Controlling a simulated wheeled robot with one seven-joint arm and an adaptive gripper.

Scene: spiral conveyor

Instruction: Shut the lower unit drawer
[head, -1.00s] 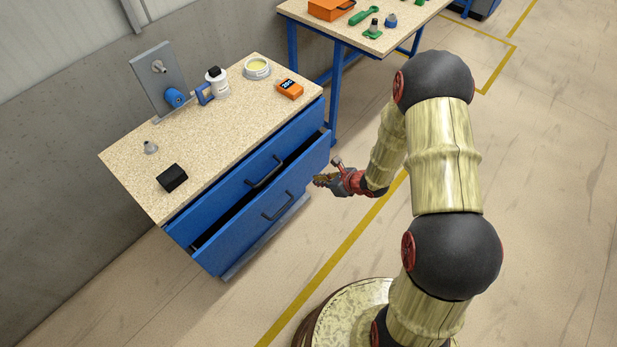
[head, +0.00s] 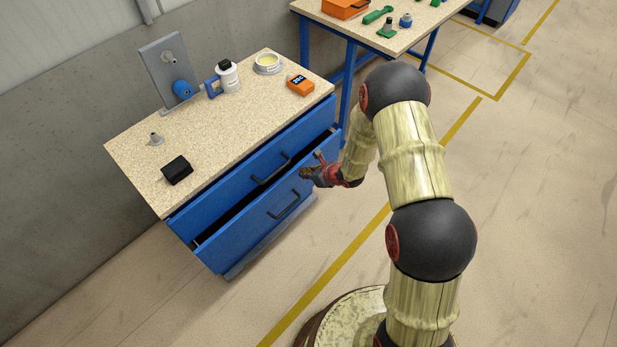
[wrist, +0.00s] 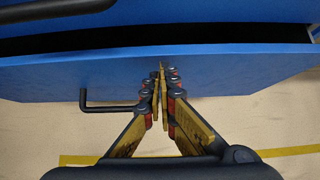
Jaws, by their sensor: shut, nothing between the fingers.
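The blue drawer unit has two drawers with dark bar handles. The lower unit drawer (head: 255,231) stands partly open, with a dark gap behind its front's top edge. Its handle (head: 284,205) shows in the head view, and in the wrist view the handle (wrist: 105,108) is left of my fingers. The upper drawer (head: 230,180) looks shut. My gripper (head: 305,174) is shut and empty, at the right part of the lower drawer's front. In the wrist view my fingertips (wrist: 162,70) overlap the drawer front's upper part; whether they touch it I cannot tell.
The unit's worktop (head: 215,130) bears a black box (head: 177,170), a white bottle (head: 228,77), an orange device (head: 300,85) and a round tin (head: 268,63). A second table (head: 420,35) stands behind at the right. The floor right of my arm is clear.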

